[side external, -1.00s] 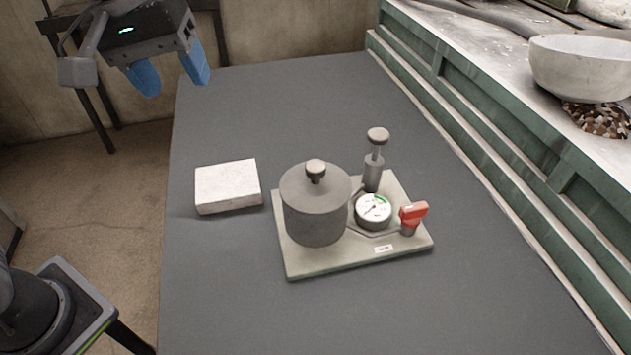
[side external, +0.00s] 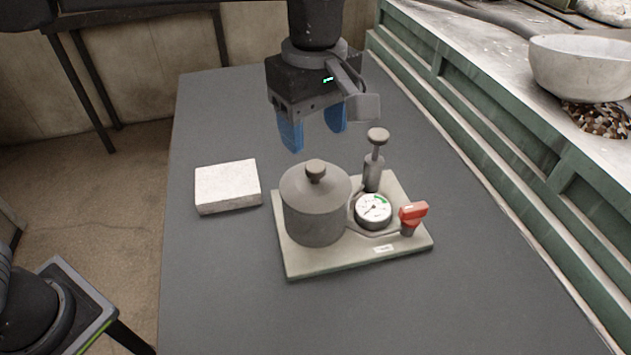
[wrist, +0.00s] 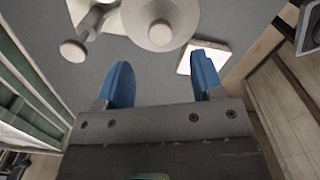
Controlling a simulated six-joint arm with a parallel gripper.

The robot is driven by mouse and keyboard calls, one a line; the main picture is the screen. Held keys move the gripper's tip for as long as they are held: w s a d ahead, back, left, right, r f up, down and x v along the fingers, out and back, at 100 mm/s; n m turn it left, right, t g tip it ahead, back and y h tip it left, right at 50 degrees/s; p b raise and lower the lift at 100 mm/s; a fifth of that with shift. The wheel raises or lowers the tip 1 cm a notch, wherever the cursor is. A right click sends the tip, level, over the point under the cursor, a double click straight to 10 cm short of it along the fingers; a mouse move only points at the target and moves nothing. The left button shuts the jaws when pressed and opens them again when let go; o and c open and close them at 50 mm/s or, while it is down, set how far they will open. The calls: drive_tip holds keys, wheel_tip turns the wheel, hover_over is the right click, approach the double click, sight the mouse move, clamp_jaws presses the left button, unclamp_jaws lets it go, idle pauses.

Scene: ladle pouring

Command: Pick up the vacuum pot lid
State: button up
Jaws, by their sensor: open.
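The grey vacuum pot (side external: 316,220) stands on a pale base plate (side external: 300,267), with its round lid (side external: 296,184) seated on top. The lid has a small knob (side external: 316,170) in its middle. In the wrist view the lid (wrist: 176,22) and its knob (wrist: 160,32) lie beyond the fingertips, at the top of the picture. My gripper (side external: 314,142) points down with its two blue fingers apart and nothing between them. It is above the table, behind and above the lid, not touching it. It also shows in the wrist view (wrist: 160,62).
A hand pump (side external: 375,160), a gauge (side external: 373,210) and a red valve (side external: 413,212) stand on the plate right of the pot. A white block (side external: 227,186) lies to the left. A bowl (side external: 582,68) sits on the right-hand bench. The front of the grey table (side external: 400,315) is clear.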

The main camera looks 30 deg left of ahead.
sight(315, 165)
wheel_tip(315, 165, down, 7)
drive_tip(key=shift+s+d+f, duration=0.1)
drive_tip(key=shift+s+d, duration=0.05)
idle(0.4)
clamp_jaws()
idle(0.4)
